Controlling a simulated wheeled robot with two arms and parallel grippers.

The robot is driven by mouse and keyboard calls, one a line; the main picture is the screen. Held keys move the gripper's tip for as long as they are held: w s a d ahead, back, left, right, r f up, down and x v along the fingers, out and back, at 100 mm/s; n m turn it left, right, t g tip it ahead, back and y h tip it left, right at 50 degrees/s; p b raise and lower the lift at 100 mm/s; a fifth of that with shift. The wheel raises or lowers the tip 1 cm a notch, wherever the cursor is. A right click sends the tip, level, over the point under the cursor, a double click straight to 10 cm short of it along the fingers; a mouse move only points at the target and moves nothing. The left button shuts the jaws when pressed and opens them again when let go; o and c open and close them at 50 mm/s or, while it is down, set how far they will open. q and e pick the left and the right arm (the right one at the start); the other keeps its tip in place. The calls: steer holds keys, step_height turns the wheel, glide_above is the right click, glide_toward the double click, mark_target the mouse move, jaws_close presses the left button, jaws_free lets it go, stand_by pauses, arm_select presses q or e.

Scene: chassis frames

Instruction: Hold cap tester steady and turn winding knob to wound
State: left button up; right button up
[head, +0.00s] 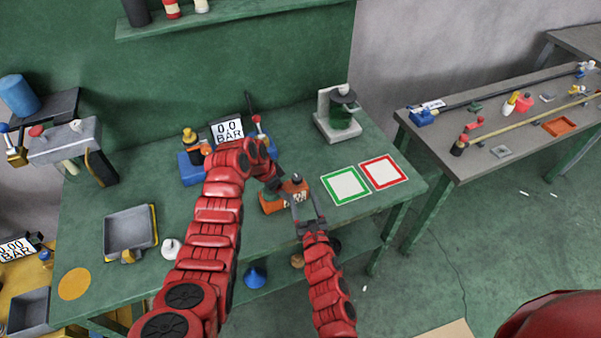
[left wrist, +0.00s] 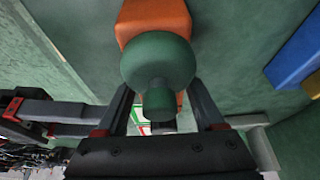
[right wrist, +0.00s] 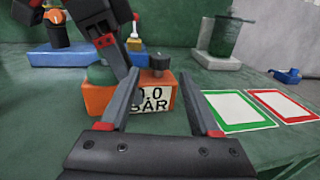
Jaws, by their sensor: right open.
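The cap tester is an orange box (head: 270,206) on the green bench, with a front label (right wrist: 150,100) reading 0.0 BAR. A dark grey knob (right wrist: 159,64) stands on its top. A rounded green part with a stem (left wrist: 158,62) is at its other end. My left gripper (left wrist: 162,86) is open over that end, its fingers either side of the green part; contact cannot be told. In the head view it is mostly hidden by my left arm. My right gripper (right wrist: 163,82) is open and empty in front of the box, below the grey knob. It shows in the head view (head: 305,200).
Green-framed (head: 345,185) and red-framed (head: 383,172) squares lie right of the tester. A grey stand with a green vessel (head: 338,115) is behind them.

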arm_select(q)
steer(key=o, duration=0.5)
steer(key=shift+d+r, duration=0.1)
steer(key=shift+d, duration=0.05)
steer(key=shift+c, duration=0.2)
arm_select(e)
steer(key=shift+a, duration=0.1)
